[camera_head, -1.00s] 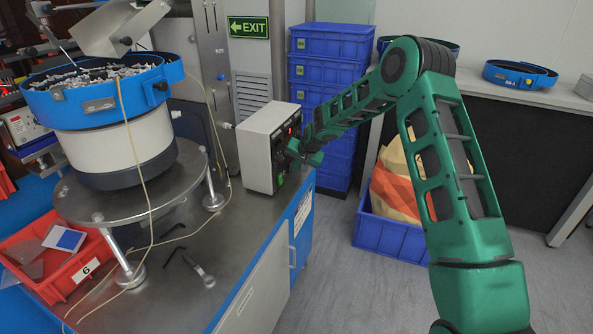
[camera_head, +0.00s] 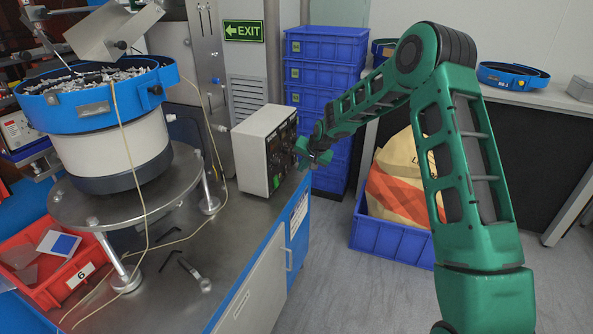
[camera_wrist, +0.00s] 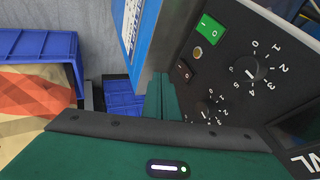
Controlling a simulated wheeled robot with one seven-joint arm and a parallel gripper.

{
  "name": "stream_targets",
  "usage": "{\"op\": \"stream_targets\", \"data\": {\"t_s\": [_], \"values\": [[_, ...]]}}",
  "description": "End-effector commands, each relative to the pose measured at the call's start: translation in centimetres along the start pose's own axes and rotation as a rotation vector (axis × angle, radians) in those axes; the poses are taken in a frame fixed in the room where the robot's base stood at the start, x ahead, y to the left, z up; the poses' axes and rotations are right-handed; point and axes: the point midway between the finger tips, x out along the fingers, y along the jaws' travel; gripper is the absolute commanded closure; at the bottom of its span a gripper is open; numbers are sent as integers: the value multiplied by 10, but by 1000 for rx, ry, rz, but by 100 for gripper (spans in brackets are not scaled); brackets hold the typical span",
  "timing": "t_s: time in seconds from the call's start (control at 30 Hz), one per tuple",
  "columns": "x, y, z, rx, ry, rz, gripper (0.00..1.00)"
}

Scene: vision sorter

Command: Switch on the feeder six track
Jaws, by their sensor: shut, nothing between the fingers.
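A light grey control box (camera_head: 250,155) stands on the steel bench right of the vibrating bowl feeder (camera_head: 105,125). Its black panel (camera_head: 281,148) faces right. In the wrist view the panel shows a green switch (camera_wrist: 209,29) with a white mark, a dark switch (camera_wrist: 183,71), an upper dial knob (camera_wrist: 249,69) numbered around it and a lower dial knob (camera_wrist: 207,110). My gripper (camera_head: 312,158) is shut and empty, just right of the panel and seemingly apart from it. In the wrist view my fingers (camera_wrist: 162,98) point toward the panel's edge, beside the dark switch.
Loose tools lie on the bench (camera_head: 150,310). Blue crates (camera_head: 322,75) are stacked behind my gripper. A blue crate (camera_head: 385,240) with a sack stands on the floor. Floor is open at the front.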

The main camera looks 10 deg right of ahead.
Motion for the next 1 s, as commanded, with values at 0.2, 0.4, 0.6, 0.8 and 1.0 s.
{"op": "stream_targets", "data": {"t_s": [0.2, 0.4, 0.6, 0.8, 1.0], "values": [[-43, -2, 0, -3, 1, -2, 100], [-70, -1, 1, -1, 1, -1, 100], [-81, -1, 1, -1, -1, -1, 100], [-82, -1, 1, -1, -2, 0, 100], [-82, 1, 2, -1, -1, 1, 100]]}}
